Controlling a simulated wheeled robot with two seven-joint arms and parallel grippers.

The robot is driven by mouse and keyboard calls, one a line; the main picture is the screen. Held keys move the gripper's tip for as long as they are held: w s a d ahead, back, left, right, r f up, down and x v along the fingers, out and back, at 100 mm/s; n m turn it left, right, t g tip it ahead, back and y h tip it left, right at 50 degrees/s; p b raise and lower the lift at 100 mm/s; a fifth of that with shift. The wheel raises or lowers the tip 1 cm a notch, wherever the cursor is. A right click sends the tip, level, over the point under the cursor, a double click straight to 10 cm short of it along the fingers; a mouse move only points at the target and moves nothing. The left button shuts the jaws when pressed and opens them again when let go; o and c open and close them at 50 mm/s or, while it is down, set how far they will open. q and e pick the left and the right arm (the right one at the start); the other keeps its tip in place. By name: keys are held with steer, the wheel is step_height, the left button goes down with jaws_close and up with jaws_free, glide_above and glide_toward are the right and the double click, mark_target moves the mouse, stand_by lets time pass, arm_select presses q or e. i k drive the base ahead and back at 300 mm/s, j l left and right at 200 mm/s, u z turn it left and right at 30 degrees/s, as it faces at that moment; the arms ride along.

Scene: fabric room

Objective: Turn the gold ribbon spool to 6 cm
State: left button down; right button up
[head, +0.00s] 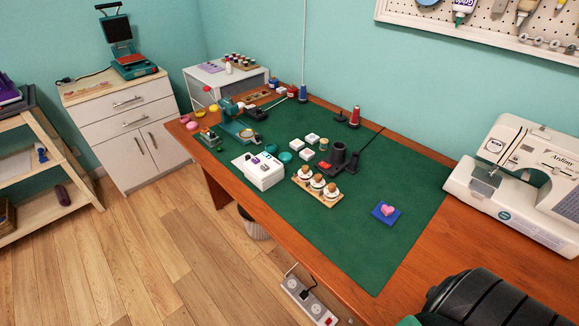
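I cannot clearly pick out a gold ribbon spool or any centimetre marks at this distance. A wooden rack (304,186) on the green mat carries three round white pieces with brown knobs (317,181); whether one is the gold spool I cannot tell. A small gold-coloured ring (247,133) shows at the teal tool (235,127) near the mat's far left end. A small gold-and-red piece (323,144) stands beside the black holder (338,157). Neither of my grippers shows in the head view.
The green mat (370,230) is clear at its front right, apart from a blue square with a pink heart (386,211). A white box (259,171) stands left of the rack. A sewing machine (500,190) stands at the right.

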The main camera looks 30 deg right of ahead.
mark_target(331, 193)
steer(key=z, duration=1.3)
steer(key=j+z, duration=0.25)
steer(key=z, duration=0.25)
steer(key=j+z, duration=0.25)
steer(key=z, duration=0.2)
